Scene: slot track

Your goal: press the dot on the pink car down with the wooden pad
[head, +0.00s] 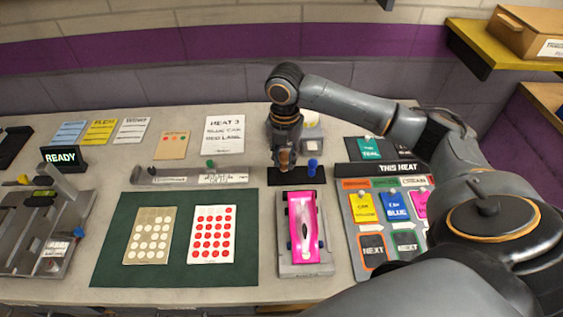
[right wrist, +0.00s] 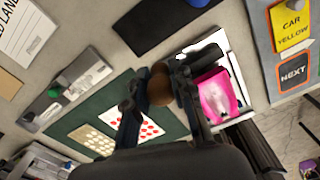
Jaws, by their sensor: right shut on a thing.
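The pink car (head: 303,215) sits lengthwise on a grey stand (head: 306,270) at the table's front middle. It has a pale patch on top; I cannot make out a separate dot. My right gripper (head: 286,158) points down behind the car, over a black tray (head: 317,180). It is shut on the brown wooden pad, which shows between the fingers in the right wrist view (right wrist: 160,84). The pad is apart from the car, which also shows there, partly hidden by a finger (right wrist: 218,95). My left gripper is not in view.
A blue-knobbed piece (head: 312,167) stands on the black tray beside my gripper. Left of the car, a green mat (head: 110,265) bears a tan sheet of white dots (head: 151,218) and a white sheet of red dots (head: 212,215). Card boards (head: 360,285) lie to the right.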

